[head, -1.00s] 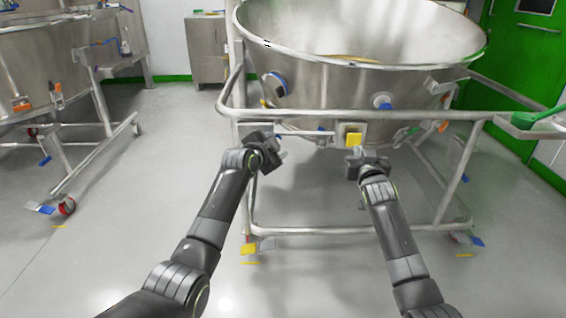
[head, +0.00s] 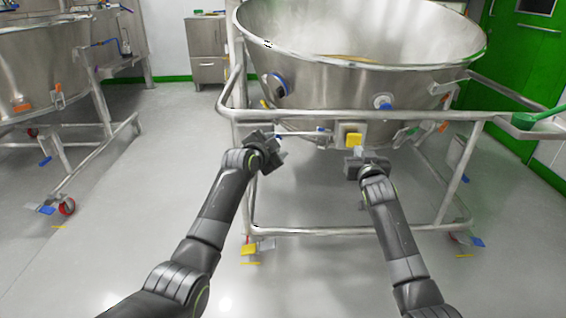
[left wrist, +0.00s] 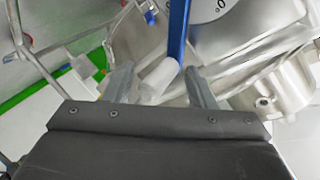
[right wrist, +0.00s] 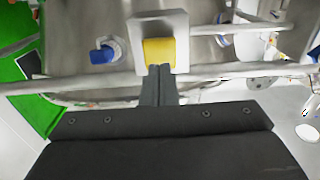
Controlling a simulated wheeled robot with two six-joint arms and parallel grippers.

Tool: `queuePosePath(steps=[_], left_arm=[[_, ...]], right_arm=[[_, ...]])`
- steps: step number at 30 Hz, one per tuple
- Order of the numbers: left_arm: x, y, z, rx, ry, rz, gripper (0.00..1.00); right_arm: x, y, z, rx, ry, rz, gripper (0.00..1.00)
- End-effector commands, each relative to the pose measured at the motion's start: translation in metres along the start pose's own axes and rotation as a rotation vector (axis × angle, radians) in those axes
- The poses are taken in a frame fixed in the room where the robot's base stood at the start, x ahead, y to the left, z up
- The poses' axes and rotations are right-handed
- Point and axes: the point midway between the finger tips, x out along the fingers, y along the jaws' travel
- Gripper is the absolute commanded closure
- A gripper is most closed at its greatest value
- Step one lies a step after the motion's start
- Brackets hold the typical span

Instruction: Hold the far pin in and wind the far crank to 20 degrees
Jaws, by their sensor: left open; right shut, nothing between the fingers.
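The yellow pin (head: 354,139) sits in a square metal housing on the cart's front rail. It also shows in the right wrist view (right wrist: 158,52). My right gripper (head: 366,158) is shut and empty, its fingertips at the pin's lower edge; I cannot tell whether they touch it. The crank, a blue arm (left wrist: 178,35) with a whitish handle (left wrist: 157,80), shows in the left wrist view beside a dial plate (left wrist: 212,8). My left gripper (head: 279,145) is open, with the handle between its spread fingers. In the head view that gripper largely hides the crank.
A large steel bowl (head: 360,75) stands on a tubular frame with a horizontal front rail (head: 420,118). Another vessel (head: 40,60) stands at the left. A green door (head: 522,60) is at the right. The floor before the frame is clear.

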Motion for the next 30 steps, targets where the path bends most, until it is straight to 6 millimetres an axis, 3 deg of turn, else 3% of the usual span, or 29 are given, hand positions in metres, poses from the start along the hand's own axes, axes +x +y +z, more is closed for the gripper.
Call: queuePosePath(steps=[30], left_arm=[[0.0,0.0,0.0,0.0,0.0,0.0,0.49]], right_arm=[[0.038,0.0,0.0,0.0,0.0,0.0,1.0]])
